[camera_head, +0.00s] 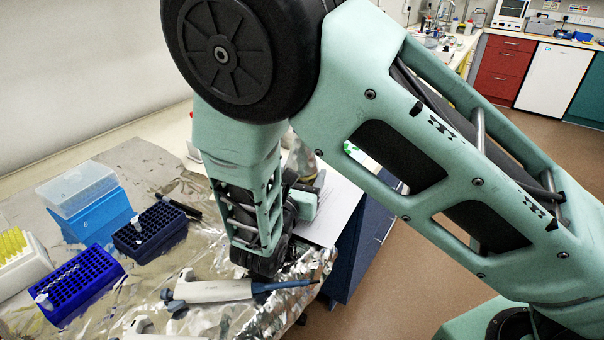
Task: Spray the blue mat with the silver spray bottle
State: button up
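My forearm hangs over the bench and hides much of its right end. Part of my wrist and dark parts that look like my gripper (306,185) show just right of the forearm, above a white sheet. The fingertips are hidden, so I cannot tell whether it is open or shut. A greyish, shiny shape behind the forearm, above these dark parts, may be the silver spray bottle, but too little of it shows to be sure. I cannot make out the blue mat.
A foil-covered bench (140,158) holds a pipette (215,291), a dark tube rack (150,232), a blue rack (80,285), a blue box with a clear lid (78,186) and a yellow tip box (22,262). A dark blue cabinet (358,248) stands at right, with open floor beyond.

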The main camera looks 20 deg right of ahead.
aim_at(299, 141)
jog(key=shift+f, duration=0.3)
dwell(0.5)
jog(key=o, duration=1.5)
notch_tip(299, 141, up, 10)
